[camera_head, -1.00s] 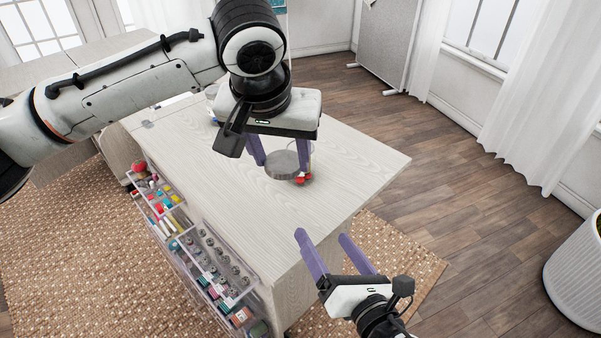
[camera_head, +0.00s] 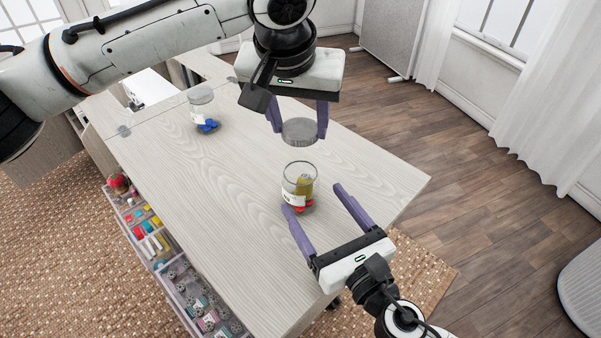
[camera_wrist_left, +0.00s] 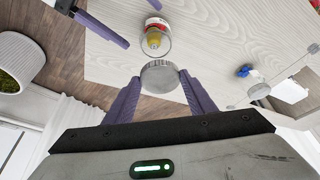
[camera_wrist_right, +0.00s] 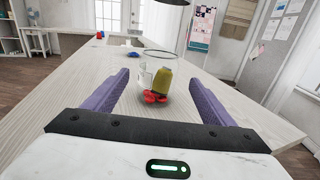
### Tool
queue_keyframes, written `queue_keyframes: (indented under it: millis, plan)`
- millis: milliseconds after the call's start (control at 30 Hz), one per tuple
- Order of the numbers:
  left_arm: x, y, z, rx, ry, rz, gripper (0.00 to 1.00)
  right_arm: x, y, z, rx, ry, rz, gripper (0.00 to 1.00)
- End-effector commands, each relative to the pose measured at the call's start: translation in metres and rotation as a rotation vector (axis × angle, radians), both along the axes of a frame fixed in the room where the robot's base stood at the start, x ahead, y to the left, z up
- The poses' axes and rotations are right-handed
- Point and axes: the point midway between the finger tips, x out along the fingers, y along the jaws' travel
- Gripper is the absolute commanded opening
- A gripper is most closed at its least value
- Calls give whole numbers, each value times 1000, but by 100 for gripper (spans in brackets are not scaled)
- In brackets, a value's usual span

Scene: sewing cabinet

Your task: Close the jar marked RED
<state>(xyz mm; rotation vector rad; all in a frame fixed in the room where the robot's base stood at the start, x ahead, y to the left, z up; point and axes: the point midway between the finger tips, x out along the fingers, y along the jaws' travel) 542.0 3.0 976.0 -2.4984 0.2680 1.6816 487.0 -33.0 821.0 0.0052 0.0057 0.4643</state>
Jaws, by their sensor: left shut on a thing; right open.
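A clear glass jar (camera_head: 300,179) with red pieces and a yellow item in it stands open on the table. Its white label cannot be read. It also shows in the left wrist view (camera_wrist_left: 156,42) and the right wrist view (camera_wrist_right: 145,74). My left gripper (camera_head: 298,122) is shut on a round grey lid (camera_head: 300,132), held above and beyond the jar in the head view; the lid also shows in the left wrist view (camera_wrist_left: 160,78). My right gripper (camera_head: 312,198) is open and low, its fingers pointing at the jar, which shows between the fingertips; contact cannot be told.
A second glass jar with blue pieces (camera_head: 203,106) stands farther back left on the pale wooden table (camera_head: 235,190). Clear drawers of sewing supplies (camera_head: 165,245) stick out at the table's left side. The table top around the red jar is mostly clear.

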Motion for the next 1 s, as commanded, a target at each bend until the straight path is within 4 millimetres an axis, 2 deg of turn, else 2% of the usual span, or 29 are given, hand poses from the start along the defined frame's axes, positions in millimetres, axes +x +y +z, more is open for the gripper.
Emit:
queue_keyframes:
  millis: [367, 567, 800, 1000]
  plan:
    - [0, 0, 0, 0, 0, 0, 30, 4, 3, 0, 2, 1, 0, 78]
    - [0, 0, 0, 0, 0, 0, 30, 30, 16, 1, 3, -2, 1, 78]
    - [0, 0, 0, 0, 0, 0, 30, 72, 37, 0, 1, 0, 0, 78]
    - [0, 0, 0, 0, 0, 0, 30, 96, 49, 0, 2, 1, 1, 78]
